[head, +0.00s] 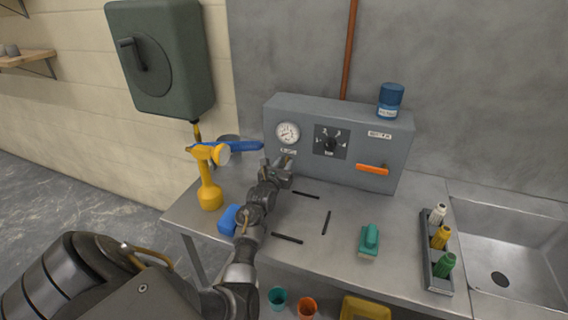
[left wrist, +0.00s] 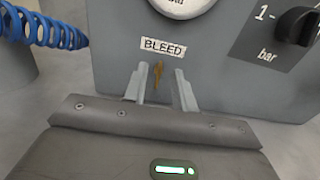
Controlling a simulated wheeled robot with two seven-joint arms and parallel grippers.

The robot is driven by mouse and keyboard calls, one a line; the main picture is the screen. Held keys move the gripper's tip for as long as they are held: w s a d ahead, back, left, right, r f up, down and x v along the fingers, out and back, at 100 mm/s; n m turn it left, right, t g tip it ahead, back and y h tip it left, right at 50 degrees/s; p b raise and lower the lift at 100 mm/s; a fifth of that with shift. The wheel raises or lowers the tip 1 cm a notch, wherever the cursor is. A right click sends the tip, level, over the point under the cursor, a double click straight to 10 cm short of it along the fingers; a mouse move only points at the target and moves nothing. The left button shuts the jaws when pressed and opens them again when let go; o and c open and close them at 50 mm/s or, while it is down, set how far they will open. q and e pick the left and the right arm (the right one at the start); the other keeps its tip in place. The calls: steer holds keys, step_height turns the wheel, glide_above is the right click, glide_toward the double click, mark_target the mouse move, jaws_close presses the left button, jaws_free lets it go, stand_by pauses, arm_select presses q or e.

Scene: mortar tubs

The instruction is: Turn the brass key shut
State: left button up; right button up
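The brass key (left wrist: 157,76) is on the front of the grey panel box (head: 348,127), just below the BLEED label (left wrist: 163,46). It looks narrow and roughly upright, slightly tilted. In the head view my gripper hides it. My left gripper (head: 287,162) reaches the panel under the round gauge (head: 287,133). In the left wrist view its two fingers (left wrist: 164,88) stand apart on either side of the key, with a gap visible on both sides. The left finger is closer to the key. My right gripper is not in view.
The panel also carries a black bar dial (head: 331,143) and an orange handle (head: 372,169). A green scrubber (head: 369,241) and a bottle rack (head: 436,268) stand right, before the sink (head: 515,245).

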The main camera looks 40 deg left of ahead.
arm_select(q)
steer(key=shift+w+a, duration=0.1)
steer(key=shift+w, duration=0.2)
jaws_close()
steer(key=shift+s+r, duration=0.1)
